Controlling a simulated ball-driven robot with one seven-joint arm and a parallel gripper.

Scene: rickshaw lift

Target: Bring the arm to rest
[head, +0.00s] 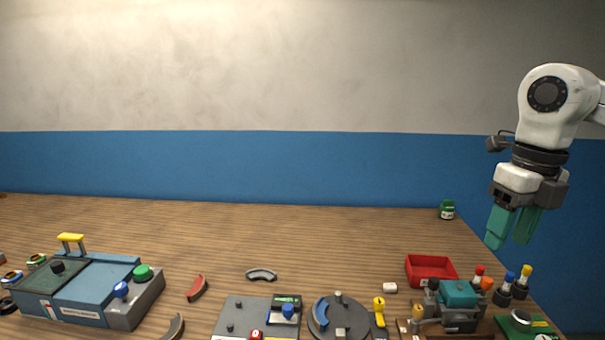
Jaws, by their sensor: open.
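My gripper (511,241) hangs at the right of the head view, fingers pointing down. Its two teal fingers are apart, with nothing seen between them. It is above the right edge of the wooden table (330,228), clear of the things on it. My white and grey arm comes in from the right edge of the picture.
A red tray (430,281), a teal machine (459,295) and small coloured-cap bottles (523,276) stand below my gripper. A green jar (447,210) is at the back right. A blue box device (90,285) stands at left. The table's back middle is clear.

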